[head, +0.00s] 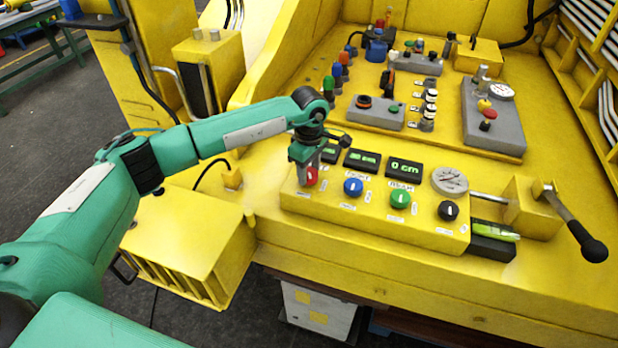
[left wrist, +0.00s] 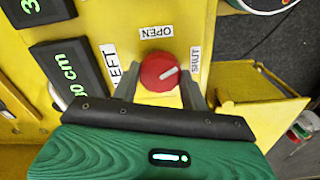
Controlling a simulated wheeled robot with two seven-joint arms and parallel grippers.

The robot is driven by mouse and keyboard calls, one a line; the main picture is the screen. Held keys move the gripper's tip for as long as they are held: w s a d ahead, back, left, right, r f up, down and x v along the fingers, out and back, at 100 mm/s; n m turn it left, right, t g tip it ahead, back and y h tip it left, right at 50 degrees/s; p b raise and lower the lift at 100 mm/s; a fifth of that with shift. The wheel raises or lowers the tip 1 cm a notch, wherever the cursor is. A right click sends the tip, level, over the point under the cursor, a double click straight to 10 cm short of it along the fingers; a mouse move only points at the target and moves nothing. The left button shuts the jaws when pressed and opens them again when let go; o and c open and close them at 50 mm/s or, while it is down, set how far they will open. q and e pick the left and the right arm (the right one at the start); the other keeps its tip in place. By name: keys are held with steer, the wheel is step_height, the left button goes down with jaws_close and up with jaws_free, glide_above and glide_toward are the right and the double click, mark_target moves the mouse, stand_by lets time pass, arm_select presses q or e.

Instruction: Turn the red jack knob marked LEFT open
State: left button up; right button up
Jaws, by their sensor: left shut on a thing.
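The red knob (head: 312,178) is at the left end of the yellow panel, partly hidden by my left gripper (head: 307,165). In the left wrist view the red knob (left wrist: 157,74) sits between the two fingers of my left gripper (left wrist: 160,88), which are shut on its sides. Its white pointer mark points right and slightly up, toward the SHUT label (left wrist: 195,62). The OPEN label (left wrist: 157,32) is above the knob in that view, and a label ending in "EFT" (left wrist: 121,76) is at its left. My right gripper is not in view.
To the right of the red knob are a blue knob (head: 353,187), a green knob (head: 400,199) and a black knob (head: 448,210). Green-digit displays (head: 405,168) stand behind them.

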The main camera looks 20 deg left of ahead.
arm_select(q)
steer(key=n+b, duration=0.5)
steer(key=shift+f+n, duration=0.15)
steer(key=shift+n, duration=0.15)
steer(key=n+b, duration=0.3)
steer(key=n, duration=0.1)
steer(key=shift+n, duration=0.7)
steer(key=shift+r+n+b, duration=0.25)
steer(key=shift+n+b, duration=0.3)
steer(key=shift+n, duration=0.05)
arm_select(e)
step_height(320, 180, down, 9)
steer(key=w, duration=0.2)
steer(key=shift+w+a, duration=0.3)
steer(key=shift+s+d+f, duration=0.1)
arm_select(q)
steer(key=shift+w, duration=0.1)
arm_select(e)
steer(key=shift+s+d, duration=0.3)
arm_select(q)
steer(key=o, duration=1)
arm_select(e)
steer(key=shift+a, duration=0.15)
